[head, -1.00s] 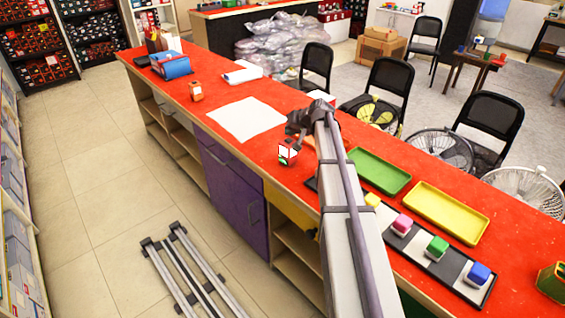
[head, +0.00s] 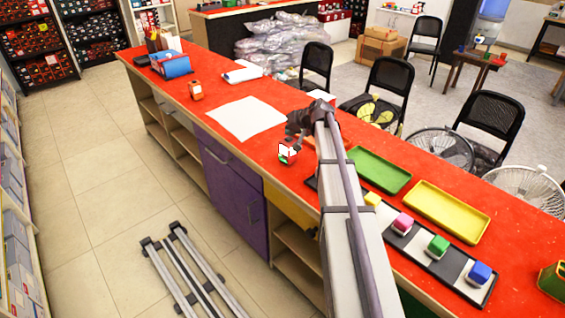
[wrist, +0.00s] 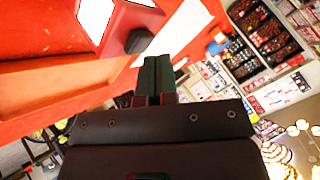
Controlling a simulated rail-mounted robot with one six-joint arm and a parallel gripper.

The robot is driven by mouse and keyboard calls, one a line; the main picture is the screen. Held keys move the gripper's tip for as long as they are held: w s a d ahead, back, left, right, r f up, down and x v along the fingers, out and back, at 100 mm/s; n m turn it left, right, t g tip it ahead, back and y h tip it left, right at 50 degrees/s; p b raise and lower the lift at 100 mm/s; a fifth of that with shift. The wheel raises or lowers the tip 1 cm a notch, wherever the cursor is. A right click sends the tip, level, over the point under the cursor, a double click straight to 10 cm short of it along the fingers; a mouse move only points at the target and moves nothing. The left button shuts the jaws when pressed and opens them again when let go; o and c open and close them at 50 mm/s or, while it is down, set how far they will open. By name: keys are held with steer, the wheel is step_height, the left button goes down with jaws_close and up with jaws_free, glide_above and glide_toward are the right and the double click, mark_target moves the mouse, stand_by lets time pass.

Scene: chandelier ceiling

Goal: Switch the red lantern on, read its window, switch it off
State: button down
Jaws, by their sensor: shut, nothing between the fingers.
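The red lantern (head: 287,158) stands on the red counter (head: 255,151), just left of my arm's end. Its window looks bright white; no mark on it is readable. In the wrist view the lantern (wrist: 125,22) is at the top, cut off by the frame, with its white window (wrist: 95,14) and a dark knob-like part (wrist: 139,41) on its side. My gripper (wrist: 158,62) is shut and empty, its fingertips just below the dark part; I cannot tell whether they touch. In the head view my gripper (head: 296,142) is right beside the lantern and partly overlaps it.
A black-and-white strip (head: 407,250) with yellow, pink, green and blue blocks lies right of my arm. Green (head: 378,170) and yellow (head: 447,212) trays lie behind it.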

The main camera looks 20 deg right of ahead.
mark_target(290, 138)
steer(key=shift+f, duration=0.4)
stand_by(0.3)
steer(key=shift+r, duration=0.1)
steer(key=shift+r+p, duration=0.55)
steer(key=shift+r, duration=0.1)
step_height(290, 138, up, 6)
steer(key=p, duration=0.6)
